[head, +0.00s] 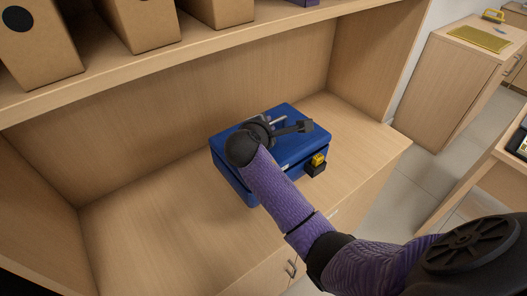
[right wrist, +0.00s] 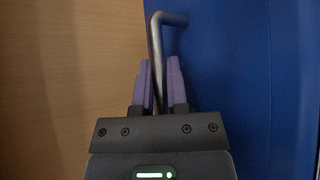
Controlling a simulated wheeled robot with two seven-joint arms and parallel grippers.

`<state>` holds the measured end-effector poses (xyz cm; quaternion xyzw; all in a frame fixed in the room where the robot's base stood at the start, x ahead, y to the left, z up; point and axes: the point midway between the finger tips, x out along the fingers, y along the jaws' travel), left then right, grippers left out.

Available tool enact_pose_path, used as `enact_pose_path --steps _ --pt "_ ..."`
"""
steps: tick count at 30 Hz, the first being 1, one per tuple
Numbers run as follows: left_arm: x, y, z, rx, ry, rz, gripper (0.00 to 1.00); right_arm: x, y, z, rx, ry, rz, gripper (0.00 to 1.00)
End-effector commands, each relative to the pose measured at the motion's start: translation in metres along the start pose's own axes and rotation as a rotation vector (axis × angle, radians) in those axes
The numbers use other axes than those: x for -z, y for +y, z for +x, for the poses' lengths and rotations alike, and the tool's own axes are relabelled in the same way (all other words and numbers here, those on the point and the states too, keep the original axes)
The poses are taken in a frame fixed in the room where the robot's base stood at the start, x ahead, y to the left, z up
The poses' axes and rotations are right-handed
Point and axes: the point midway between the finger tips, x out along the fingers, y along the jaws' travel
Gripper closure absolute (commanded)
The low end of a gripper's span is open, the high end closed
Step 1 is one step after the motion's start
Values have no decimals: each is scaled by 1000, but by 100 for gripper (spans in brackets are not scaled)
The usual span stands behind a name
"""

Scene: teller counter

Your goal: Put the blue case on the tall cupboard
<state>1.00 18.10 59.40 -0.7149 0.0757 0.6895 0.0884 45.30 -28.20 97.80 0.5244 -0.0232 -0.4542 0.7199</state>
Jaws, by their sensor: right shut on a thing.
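The blue case (head: 300,147) lies flat on the wooden cupboard top (head: 150,225), inside a shelf bay, in the head view. My right gripper (head: 280,123) is over its lid. In the right wrist view, the purple fingers (right wrist: 160,85) are shut on the bent metal handle (right wrist: 157,45), with the case's blue surface (right wrist: 240,70) close on the right. My arm hides part of the case. A wooden cupboard (head: 455,85) stands apart at the back right; I cannot tell which cupboard is the tall one. My left gripper is out of view.
A shelf (head: 215,42) with cardboard files (head: 140,20) runs above and behind the case. A small black and yellow object (head: 317,165) is at the case's front right. The surface left of the case is clear.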

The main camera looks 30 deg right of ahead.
Motion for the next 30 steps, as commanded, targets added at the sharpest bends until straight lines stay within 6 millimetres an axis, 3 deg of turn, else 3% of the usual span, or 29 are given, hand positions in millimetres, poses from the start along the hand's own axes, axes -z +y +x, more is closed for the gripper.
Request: enact_pose_path --steps 3,14,20,21,26,30 --pt "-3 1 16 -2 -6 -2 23 12 -21 12 -2 0 -3 100" --pt "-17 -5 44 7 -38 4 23 38 -65 38 -4 1 -3 100" --pt "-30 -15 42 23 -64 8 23 38 -66 38 -6 1 1 100" --pt "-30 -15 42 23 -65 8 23 39 -68 38 1 3 -1 81" --pt "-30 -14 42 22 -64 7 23 39 -68 38 1 3 -1 48" --pt "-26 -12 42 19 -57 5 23 39 -68 38 0 3 -1 48"
